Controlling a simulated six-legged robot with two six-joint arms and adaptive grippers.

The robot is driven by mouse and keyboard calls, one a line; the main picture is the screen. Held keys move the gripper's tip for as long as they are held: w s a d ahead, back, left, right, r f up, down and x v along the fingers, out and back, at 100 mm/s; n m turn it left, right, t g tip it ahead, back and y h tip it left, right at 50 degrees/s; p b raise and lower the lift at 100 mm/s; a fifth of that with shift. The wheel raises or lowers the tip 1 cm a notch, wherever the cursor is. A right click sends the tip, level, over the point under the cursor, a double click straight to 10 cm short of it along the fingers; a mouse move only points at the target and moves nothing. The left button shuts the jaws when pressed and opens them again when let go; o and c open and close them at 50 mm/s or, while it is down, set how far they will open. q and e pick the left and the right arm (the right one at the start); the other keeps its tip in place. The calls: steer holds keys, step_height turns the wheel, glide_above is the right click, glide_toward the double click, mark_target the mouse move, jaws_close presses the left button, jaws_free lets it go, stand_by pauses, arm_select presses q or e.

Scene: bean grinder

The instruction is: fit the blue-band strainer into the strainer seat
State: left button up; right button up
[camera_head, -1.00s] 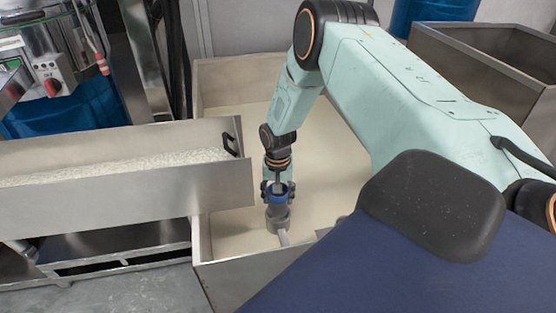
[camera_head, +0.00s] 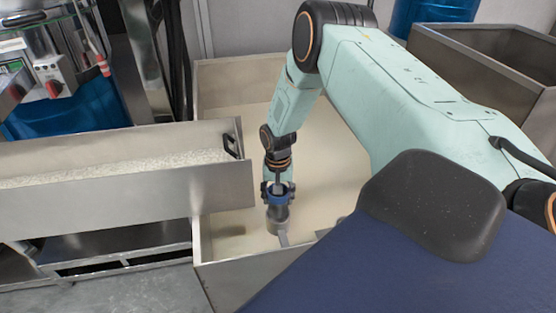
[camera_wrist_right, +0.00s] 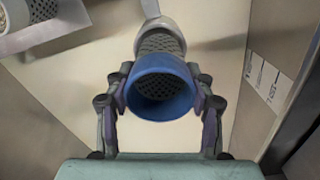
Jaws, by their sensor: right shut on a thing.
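The blue-band strainer (camera_wrist_right: 160,88) is a mesh cylinder with a wide blue rim. My right gripper (camera_wrist_right: 161,100) is shut on the blue rim, one finger on each side. In the head view the strainer (camera_head: 277,212) hangs roughly upright below my right gripper (camera_head: 278,188), over the near part of a cream-floored bin. A grey bar (camera_head: 283,239) lies just below the strainer. In the wrist view a pale grey ring is around the strainer's far end; I cannot tell whether it is the seat or part of the strainer. My left gripper is not in view.
The metal bin (camera_head: 228,277) has walls around the strainer. A steel trough (camera_head: 120,200) with pale grains stands close on the left. Another mesh cylinder (camera_wrist_right: 42,10) sits in a grey bracket at the wrist view's upper left. Another steel bin (camera_head: 480,65) is at right.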

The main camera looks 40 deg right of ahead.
mark_target(278, 208)
steer(key=shift+p, duration=0.4)
stand_by(0.8)
steer(key=shift+f+b, duration=2.1)
steer(key=shift+f, duration=0.65)
steer(key=o, duration=1.3)
step_height(278, 208, up, 12)
steer(key=shift+r, duration=0.1)
stand_by(0.4)
